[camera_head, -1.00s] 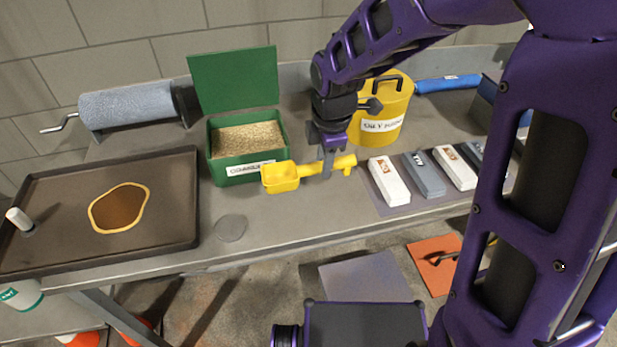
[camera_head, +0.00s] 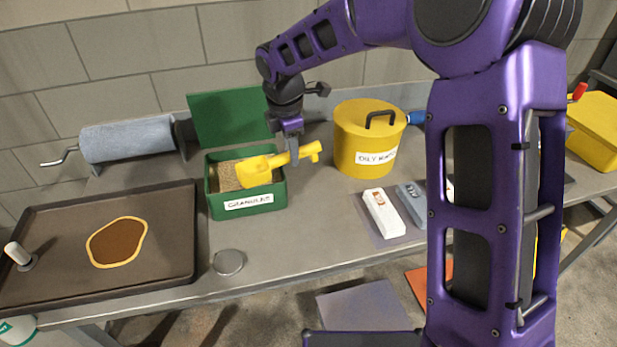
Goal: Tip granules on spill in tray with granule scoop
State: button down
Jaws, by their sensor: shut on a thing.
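The yellow granule scoop (camera_head: 257,172) is in my gripper (camera_head: 291,153), which is shut on its handle. The scoop's bowl is over the green granule box (camera_head: 250,205), tilted, its inside partly facing me. I cannot tell whether it holds granules or touches those in the box. Tan granules (camera_head: 224,178) show inside the box, and its green lid (camera_head: 225,120) stands open behind. The dark tray (camera_head: 180,232) lies at the left with a brown spill (camera_head: 117,242), ringed by a yellow-tan edge, in its middle.
A white-handled tool (camera_head: 18,253) stands at the tray's left side. A yellow lidded oily waste can (camera_head: 366,140) stands right of the box. A blue roll (camera_head: 128,140) is behind the tray.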

jog(key=w+a+r+m+h+p, duration=0.1)
jog(key=w+a+r+p, duration=0.15)
jog(key=w+r, duration=0.45)
notch_tip(320, 180, down, 9)
jog(key=a+t+h+b, duration=0.1)
jog(key=a+h+b, duration=0.1)
jog(key=h, duration=0.1)
jog(key=shift+w+a+r+t+h, duration=0.15)
jog(key=shift+w+a+t+h, duration=0.25)
jog(key=shift+f, duration=0.35)
jog(key=shift+r, duration=0.1)
dwell(0.4)
notch_tip(320, 180, up, 7)
jog(key=p, duration=0.1)
dwell(0.7)
dwell(0.5)
